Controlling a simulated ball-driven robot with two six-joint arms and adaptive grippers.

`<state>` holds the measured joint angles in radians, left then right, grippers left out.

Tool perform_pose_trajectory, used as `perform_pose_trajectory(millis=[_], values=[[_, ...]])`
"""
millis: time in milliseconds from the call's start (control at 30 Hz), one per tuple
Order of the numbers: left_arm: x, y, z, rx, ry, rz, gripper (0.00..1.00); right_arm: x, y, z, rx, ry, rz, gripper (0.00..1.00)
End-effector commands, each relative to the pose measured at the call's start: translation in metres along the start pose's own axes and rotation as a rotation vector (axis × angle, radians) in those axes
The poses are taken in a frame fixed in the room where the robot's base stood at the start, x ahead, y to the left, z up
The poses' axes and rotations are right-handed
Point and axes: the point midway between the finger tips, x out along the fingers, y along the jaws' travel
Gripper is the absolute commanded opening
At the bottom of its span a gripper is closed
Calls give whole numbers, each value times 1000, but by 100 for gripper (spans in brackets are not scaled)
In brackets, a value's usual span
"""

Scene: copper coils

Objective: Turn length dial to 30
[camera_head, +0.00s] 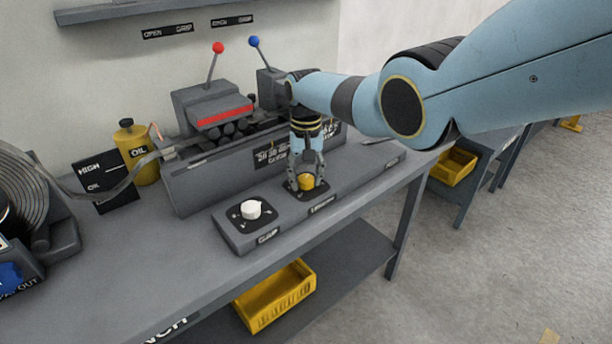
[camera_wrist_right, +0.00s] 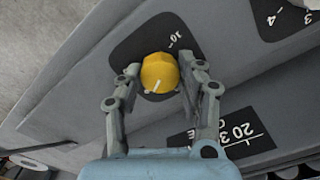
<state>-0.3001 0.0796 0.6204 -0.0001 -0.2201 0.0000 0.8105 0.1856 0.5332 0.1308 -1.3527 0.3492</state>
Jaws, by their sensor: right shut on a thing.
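The length dial is a yellow round knob (camera_head: 307,182) on a dark plate on the sloped control panel (camera_head: 240,236). In the right wrist view the yellow knob (camera_wrist_right: 160,73) has a white pointer mark aimed toward the lower left, and a "10" shows on the plate (camera_wrist_right: 143,42) at its upper right. Other numbers around the knob are hidden or not readable. My right gripper (camera_head: 306,180) reaches down from above and is shut on the yellow knob, with one finger on each side; its fingers also show in the right wrist view (camera_wrist_right: 158,82). My left gripper is not in view.
A white knob (camera_head: 251,209) sits left of the yellow one on the same panel. Behind stand a grey machine with a red-knobbed lever (camera_head: 218,48) and a blue-knobbed lever (camera_head: 254,42). A yellow oil can (camera_head: 137,155) and a coil (camera_head: 25,195) are at the left.

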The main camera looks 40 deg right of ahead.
Motion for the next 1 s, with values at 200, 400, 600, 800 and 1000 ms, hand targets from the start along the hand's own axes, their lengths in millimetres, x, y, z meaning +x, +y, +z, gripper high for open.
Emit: perform_pose_trajectory(millis=[200, 400, 600, 800, 1000], values=[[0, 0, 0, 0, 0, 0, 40, -1, 0, -1, -1, 3, -1, 47], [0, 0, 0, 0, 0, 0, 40, -1, 0, -1, -1, 2, -1, 61], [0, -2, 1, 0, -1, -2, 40, -1, 0, 0, -1, 1, -1, 61], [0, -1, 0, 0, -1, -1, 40, -18, 0, -2, -1, 4, -2, 61], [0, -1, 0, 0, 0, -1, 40, -59, 0, -1, -2, 6, -2, 61]])
